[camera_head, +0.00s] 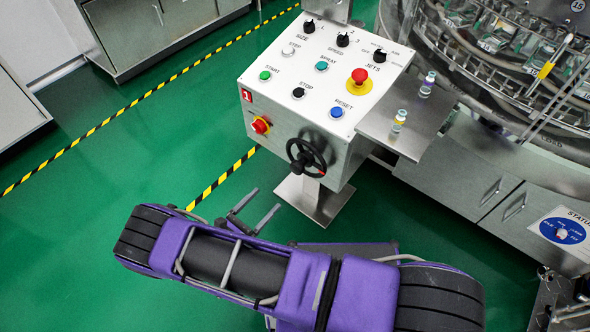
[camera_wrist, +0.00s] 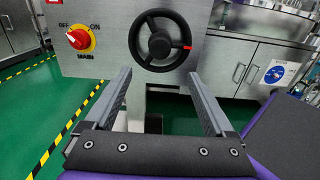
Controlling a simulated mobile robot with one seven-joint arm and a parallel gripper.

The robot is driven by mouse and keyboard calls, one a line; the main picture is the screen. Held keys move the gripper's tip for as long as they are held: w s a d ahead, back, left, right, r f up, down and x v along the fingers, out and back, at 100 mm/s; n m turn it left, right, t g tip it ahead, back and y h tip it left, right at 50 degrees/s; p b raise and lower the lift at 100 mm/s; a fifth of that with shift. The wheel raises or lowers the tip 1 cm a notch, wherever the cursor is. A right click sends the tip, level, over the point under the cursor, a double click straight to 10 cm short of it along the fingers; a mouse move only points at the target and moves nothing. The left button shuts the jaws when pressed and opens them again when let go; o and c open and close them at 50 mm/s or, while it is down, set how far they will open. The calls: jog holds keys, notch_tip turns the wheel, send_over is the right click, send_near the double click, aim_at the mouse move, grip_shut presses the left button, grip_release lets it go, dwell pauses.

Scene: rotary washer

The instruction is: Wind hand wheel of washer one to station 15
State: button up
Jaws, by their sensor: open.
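The black hand wheel (camera_head: 306,157) is on the front face of the washer's control box, at its lower right. It has a red mark on its rim; in the wrist view the hand wheel (camera_wrist: 160,58) shows that mark at the right. My gripper (camera_head: 255,209) is open and empty, to the lower left of the wheel in the head view. In the wrist view my gripper (camera_wrist: 160,92) has its two fingers apart, one on each side below the wheel, not touching it. The round washer machine (camera_head: 500,70) stands at the right; a plate reading 15 (camera_head: 577,6) shows at its top right.
The control box (camera_head: 290,105) carries several buttons and knobs on top. A red main switch (camera_wrist: 78,38) is left of the wheel. Small vials (camera_head: 399,121) stand on a side shelf (camera_head: 405,140). A blue status sign (camera_head: 563,231) is at right. Green floor is free at left.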

aim_at(295, 170)
jog(key=x, duration=1.5)
grip_shut()
jog(key=shift+s, duration=0.1)
